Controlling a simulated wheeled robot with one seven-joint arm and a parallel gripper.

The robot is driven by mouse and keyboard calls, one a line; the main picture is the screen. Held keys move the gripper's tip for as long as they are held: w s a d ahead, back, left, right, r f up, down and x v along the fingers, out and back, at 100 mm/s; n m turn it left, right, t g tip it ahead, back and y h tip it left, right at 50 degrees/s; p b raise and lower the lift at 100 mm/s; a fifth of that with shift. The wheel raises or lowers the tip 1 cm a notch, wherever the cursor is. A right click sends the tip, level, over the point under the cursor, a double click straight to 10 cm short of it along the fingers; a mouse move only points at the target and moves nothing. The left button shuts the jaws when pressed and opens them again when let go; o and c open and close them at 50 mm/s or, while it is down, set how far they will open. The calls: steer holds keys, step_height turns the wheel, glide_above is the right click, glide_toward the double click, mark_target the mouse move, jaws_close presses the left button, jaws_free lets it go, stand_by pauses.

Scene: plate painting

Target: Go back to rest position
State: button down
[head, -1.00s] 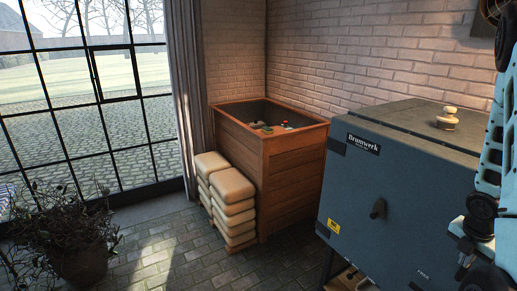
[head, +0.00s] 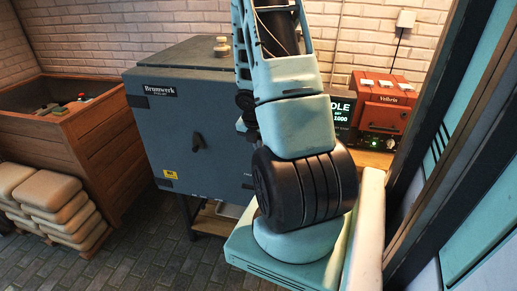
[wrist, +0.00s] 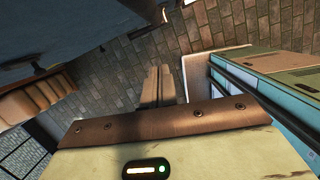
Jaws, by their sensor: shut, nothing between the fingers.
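My gripper (wrist: 160,82) shows in the wrist view, its two fingers side by side and shut with nothing between them. It points out over the brick-paved floor (wrist: 120,75) and touches nothing that I can see. In the head view my teal and black arm fills the middle, raised up from my base. My gripper cannot be made out there.
A blue-grey kiln (head: 165,110) stands close to the left of my arm. A wooden bin (head: 110,125) and stacked sacks (head: 60,200) are further left. An orange box (head: 385,103) and a lit display (head: 342,112) stand behind my arm. Floor at lower left is open.

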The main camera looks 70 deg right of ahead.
steer(key=p+v, duration=0.1)
steer(key=v, duration=0.4)
steer(key=shift+a+r+p, duration=0.2)
steer(key=shift+p, duration=0.2)
steer(key=w+a+f+m+b, duration=0.1)
steer(key=w+a+m+b, duration=0.2)
steer(key=a, duration=0.6)
steer(key=w+a+f+m+t+y+b, duration=0.1)
steer(key=w+a+b, duration=0.3)
steer(key=a, duration=0.4)
steer(key=w+a+f+m+b, duration=0.1)
steer(key=w+a+b, duration=0.25)
steer(key=a, duration=0.55)
steer(key=s+a+f+m+b, duration=0.1)
steer(key=s+a+b, duration=0.1)
steer(key=s+a, duration=0.3)
steer(key=s+a+m+y+b, duration=0.1)
steer(key=s+a, duration=0.4)
steer(key=a, duration=0.6)
steer(key=s+a+f+m+g+y+b, duration=0.1)
steer(key=s+a+m+b, duration=0.2)
steer(key=a, duration=0.4)
steer(key=shift+s+a+f+b, duration=0.35)
steer(key=shift+s+a+b, duration=0.05)
steer(key=shift+s+b, duration=0.55)
steer(key=shift+m, duration=0.3)
